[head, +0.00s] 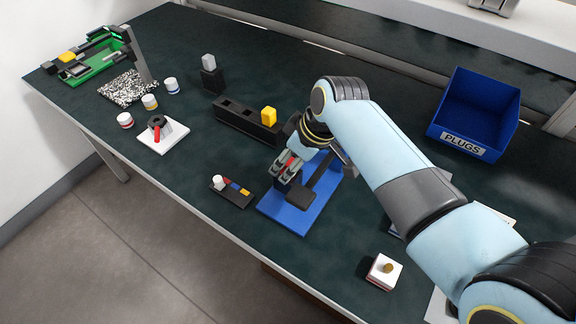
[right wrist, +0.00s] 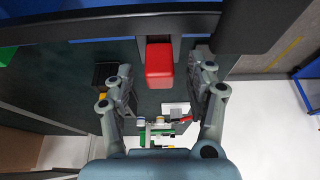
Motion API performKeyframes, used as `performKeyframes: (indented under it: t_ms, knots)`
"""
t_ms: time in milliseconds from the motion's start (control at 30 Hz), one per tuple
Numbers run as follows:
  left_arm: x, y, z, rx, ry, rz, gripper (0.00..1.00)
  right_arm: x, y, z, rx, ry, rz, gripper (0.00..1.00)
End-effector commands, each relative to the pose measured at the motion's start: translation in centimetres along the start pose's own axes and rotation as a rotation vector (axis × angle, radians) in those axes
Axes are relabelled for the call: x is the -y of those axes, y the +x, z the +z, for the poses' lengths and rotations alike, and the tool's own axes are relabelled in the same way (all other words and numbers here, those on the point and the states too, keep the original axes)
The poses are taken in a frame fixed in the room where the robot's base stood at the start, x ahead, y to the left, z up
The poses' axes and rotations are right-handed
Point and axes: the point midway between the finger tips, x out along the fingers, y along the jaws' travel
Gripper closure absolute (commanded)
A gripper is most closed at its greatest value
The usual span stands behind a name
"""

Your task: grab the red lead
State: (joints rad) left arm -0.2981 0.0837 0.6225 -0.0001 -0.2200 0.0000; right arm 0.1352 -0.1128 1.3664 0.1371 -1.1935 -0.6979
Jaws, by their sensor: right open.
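My right gripper (head: 285,169) is open over the left side of a blue plate (head: 291,217) that carries a dark bar fixture (head: 302,196). A red block-like end (right wrist: 159,65), which I take for the red lead, lies between its open fingers in the right wrist view, apart from both. It shows only as a small red patch in the head view (head: 291,162), partly hidden by the fingers. Another red piece (head: 156,133) stands by a dark ring on a white pad (head: 172,138). My left gripper is not in view.
A black rack (head: 235,119) holding a yellow block (head: 269,116) stands behind the plate. A small dark tray (head: 231,191) with coloured pieces lies to its left. A blue PLUGS bin (head: 462,151) is at the right. Small jars (head: 150,102) stand at the left.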

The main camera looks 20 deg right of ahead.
Motion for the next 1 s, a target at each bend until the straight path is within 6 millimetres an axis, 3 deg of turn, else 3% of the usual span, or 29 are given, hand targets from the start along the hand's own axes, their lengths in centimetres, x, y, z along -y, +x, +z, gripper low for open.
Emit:
performKeyframes:
  t_ms: [133, 367, 800, 1000]
  knots:
    - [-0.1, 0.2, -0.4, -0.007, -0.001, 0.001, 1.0, -0.1, 1.5, -0.1, -0.002, 0.0, 0.001, 0.44]
    - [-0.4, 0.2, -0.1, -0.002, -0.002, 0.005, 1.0, -0.1, 1.7, -0.1, -0.001, 0.0, 0.002, 0.44]
    - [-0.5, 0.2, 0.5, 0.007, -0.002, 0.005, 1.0, 0.0, 1.7, -0.1, -0.001, 0.0, 0.001, 0.98]
    - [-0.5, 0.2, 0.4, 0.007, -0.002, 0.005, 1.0, -0.1, 1.6, -0.1, -0.002, 0.0, 0.002, 1.0]
